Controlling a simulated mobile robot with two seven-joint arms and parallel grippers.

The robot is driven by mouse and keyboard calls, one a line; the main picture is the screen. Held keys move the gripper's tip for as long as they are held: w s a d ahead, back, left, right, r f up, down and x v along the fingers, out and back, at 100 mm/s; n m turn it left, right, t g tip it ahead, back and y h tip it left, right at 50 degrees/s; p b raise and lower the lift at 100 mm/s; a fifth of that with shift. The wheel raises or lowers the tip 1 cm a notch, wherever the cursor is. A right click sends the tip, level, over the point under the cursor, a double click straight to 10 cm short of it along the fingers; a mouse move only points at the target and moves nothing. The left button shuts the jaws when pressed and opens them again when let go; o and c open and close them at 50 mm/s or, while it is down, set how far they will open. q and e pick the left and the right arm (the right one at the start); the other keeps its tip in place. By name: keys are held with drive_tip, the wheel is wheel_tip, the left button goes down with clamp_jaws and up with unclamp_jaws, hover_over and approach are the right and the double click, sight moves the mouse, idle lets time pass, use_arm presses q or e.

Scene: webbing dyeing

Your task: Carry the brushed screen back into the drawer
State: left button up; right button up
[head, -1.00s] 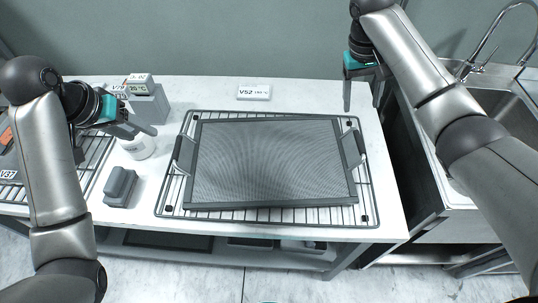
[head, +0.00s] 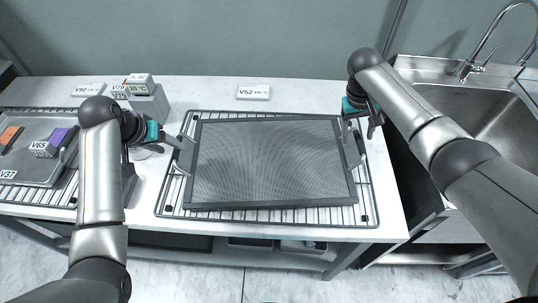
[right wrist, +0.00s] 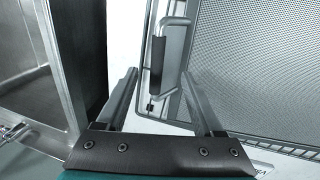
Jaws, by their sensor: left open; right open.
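The screen (head: 265,165), a grey mesh panel in a dark frame with a handle on each short side, lies flat on a wire rack (head: 170,205) on the table. My left gripper (head: 184,146) is open at the screen's left handle (head: 186,156); whether the fingers straddle it is unclear. My right gripper (head: 361,130) is open by the right handle (head: 355,146). In the right wrist view the open fingers (right wrist: 160,100) point toward that handle (right wrist: 160,62), with nothing between the fingertips. No drawer can be made out clearly.
A white V52 label (head: 254,92) stands behind the rack. A grey device with a display (head: 148,98) stands left of it. A second rack with a tray (head: 35,150) and labelled blocks lies far left. A sink (head: 490,110) is at the right, past a dark gap.

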sight(175, 150)
use_arm(q)
drive_tip(key=shift+x, duration=1.65)
use_arm(e)
drive_tip(key=shift+d+f, duration=0.2)
drive_tip(key=shift+f, duration=0.65)
drive_tip(key=shift+d+f, duration=0.15)
drive_tip(key=shift+f, duration=0.65)
use_arm(q)
drive_tip(key=c, duration=0.9)
use_arm(e)
drive_tip(key=shift+d, duration=0.1)
drive_tip(key=c, duration=0.8)
use_arm(q)
drive_tip(key=shift+a, duration=0.15)
use_arm(e)
clamp_jaws()
drive_tip(key=shift+s+d, duration=0.1)
